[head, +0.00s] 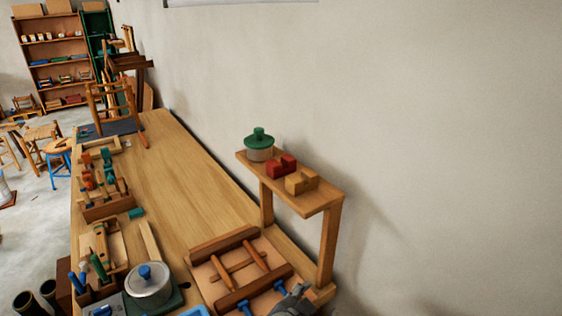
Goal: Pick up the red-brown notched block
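The red-brown notched block (281,168) sits on top of a small raised wooden shelf (322,203) against the wall. It stands between a green-lidded pot and a yellow-tan notched block, and no gripper touches it. A grey mechanical part, which looks like my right gripper (294,302), shows at the bottom edge, well below and in front of the shelf. It is cut off by the frame, and its fingers cannot be made out. My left gripper is not in view.
The green-lidded pot (259,146) and the yellow-tan notched block (301,181) flank the block closely. A clamped wooden frame (224,242) lies below the shelf. A lidded metal pot (149,283) and tools crowd the bench's left side. The bench's middle (180,180) is clear.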

